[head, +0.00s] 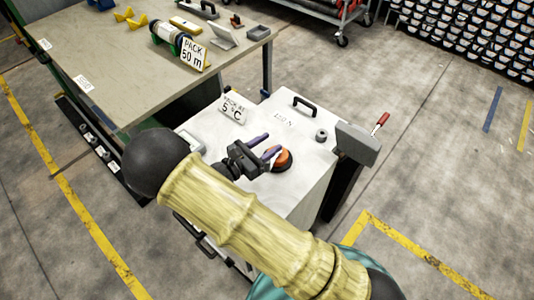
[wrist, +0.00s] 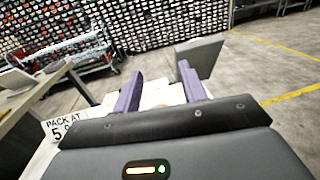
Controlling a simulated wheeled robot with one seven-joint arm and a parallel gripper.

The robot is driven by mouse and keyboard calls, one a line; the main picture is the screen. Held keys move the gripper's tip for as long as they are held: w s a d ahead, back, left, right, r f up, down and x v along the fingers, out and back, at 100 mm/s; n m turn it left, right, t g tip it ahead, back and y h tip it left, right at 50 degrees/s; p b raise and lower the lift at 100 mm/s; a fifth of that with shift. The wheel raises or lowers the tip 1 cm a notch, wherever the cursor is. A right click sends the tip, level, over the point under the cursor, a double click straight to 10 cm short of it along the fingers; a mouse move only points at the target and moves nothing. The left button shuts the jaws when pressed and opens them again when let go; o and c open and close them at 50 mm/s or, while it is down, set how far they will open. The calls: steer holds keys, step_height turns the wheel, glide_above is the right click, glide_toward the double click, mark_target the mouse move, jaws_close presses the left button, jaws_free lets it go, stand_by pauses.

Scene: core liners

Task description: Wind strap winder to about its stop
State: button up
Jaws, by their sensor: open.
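My gripper (head: 265,147) is open and empty above the white cabinet top (head: 311,165), with its two purple fingers apart. An orange round knob on a dark base (head: 284,158) sits on that top, right beside the fingertips in the head view. I cannot tell whether they touch it. A grey box (head: 358,145) with a red-handled lever (head: 381,121) stands at the cabinet's right edge. I cannot tell which of these is the strap winder.
The cabinet carries a black handle (head: 303,103), a small grey ring (head: 321,135) and a "pack at 5 °C" sign (head: 233,108). A workbench (head: 112,70) with a "pack 50 m" sign (head: 194,54) stands at left. The floor at right is clear.

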steer(key=shift+r, duration=0.4)
steer(key=shift+d, duration=0.3)
steer(key=c, duration=0.6)
steer(key=d+m+g, duration=0.1)
steer(key=d+g, duration=0.1)
steer(key=s+d+m+g, duration=0.1)
steer(key=d+m+g, duration=0.1)
steer(key=d, duration=0.1)
steer(key=s+d+m+g, duration=0.1)
steer(key=d+m+g, duration=0.1)
steer(key=shift+d+f, duration=0.1)
steer(key=shift+d, duration=0.1)
jaws_close()
steer(key=s+d+r+m+g+y, duration=0.2)
steer(key=s+d+m+g+y, duration=0.65)
steer(key=m, duration=0.45)
step_height(320, 180, up, 5)
steer(key=s+d+m+t+y, duration=0.1)
steer(key=m+t+y, duration=0.3)
steer(key=m, duration=0.4)
steer(key=shift+s+d+m+t+y, duration=0.35)
steer(key=shift+s+d+t, duration=0.1)
steer(key=shift+s, duration=0.25)
